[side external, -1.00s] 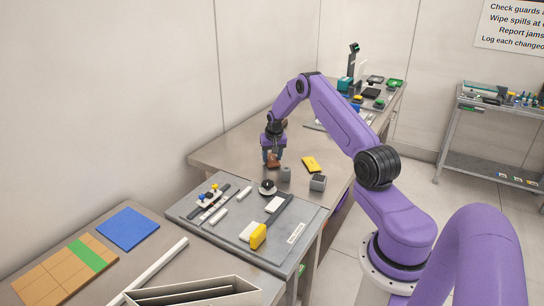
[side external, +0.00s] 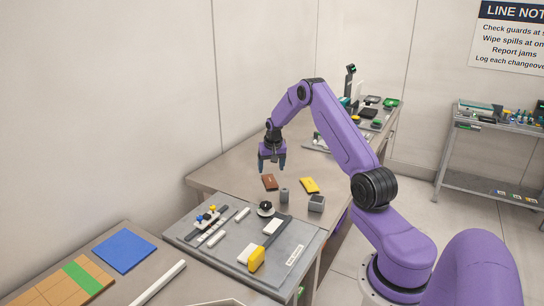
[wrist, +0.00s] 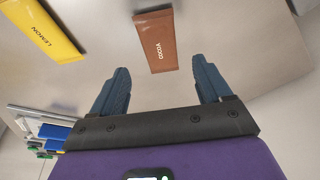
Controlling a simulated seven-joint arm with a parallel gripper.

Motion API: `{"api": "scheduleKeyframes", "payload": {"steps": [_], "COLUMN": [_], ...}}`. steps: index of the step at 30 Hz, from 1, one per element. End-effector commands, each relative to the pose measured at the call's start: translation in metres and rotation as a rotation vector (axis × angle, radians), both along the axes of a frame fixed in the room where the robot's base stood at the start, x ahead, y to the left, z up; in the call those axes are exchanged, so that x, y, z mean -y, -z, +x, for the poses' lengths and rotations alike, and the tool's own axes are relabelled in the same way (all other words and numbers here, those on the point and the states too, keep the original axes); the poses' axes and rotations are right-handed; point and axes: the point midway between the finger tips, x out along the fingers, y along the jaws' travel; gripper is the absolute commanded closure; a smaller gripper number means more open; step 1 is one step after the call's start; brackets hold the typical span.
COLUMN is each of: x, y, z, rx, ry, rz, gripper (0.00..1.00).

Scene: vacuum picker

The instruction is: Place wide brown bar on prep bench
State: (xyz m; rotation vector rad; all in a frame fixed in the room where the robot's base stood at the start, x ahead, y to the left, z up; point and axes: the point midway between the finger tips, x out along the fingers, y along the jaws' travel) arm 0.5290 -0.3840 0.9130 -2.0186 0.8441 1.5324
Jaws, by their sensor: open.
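The wide brown bar (side external: 270,182), marked COCOA in the wrist view (wrist: 156,41), lies flat on the metal bench top (side external: 228,180). My gripper (side external: 272,168) is open and empty, above the bench and a little apart from the bar. In the wrist view the two blue fingers (wrist: 163,80) are spread wide, and the bar lies beyond their tips, roughly between them. Nothing is held.
A yellow bar (side external: 309,185), marked LEMON in the wrist view (wrist: 42,30), lies to the right. A grey cylinder (side external: 284,195) and grey block (side external: 316,203) stand near. A grey board (side external: 215,252) with small parts is in front. Bench left of the bar is clear.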

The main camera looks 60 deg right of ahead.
Motion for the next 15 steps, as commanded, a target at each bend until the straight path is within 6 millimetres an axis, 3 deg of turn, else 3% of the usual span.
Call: {"api": "scheduleKeyframes", "payload": {"steps": [6,15], "x": [-0.007,-0.018], "y": [-0.037,-0.061], "z": [-0.007,-0.010], "rx": [0.001,-0.002], "ry": [0.000,-0.013], "rz": [-0.001,0.001], "gripper": [0.22,0.22]}}
